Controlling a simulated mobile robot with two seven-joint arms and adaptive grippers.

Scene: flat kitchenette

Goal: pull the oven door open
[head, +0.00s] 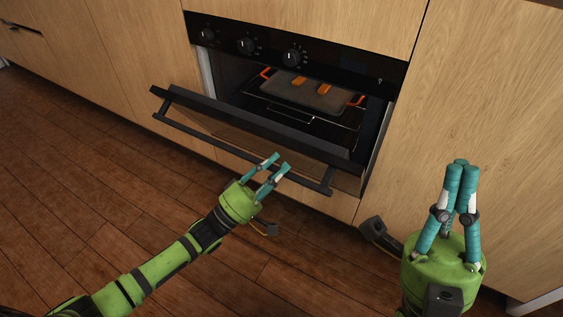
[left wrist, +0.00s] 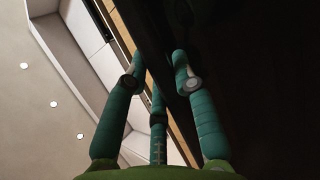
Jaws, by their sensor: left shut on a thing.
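The oven door (head: 200,120) is partly open, tilted out and down from its bottom edge, with the oven's inside showing above it. A dark bar handle (head: 190,131) runs along the door's outer side. My left gripper (head: 281,161) is at the right half of the handle, its teal fingers shut on it; the fingertips partly hide the bar there. In the left wrist view, the left gripper's fingers (left wrist: 160,62) reach to a dark edge, too dim to make out the grip. My right gripper (head: 460,165) is shut and empty, in front of the cabinet to the right.
Knobs (head: 246,46) line the black panel above. Wooden cabinet fronts (head: 480,90) flank the oven. The wooden floor (head: 90,190) in front is clear.

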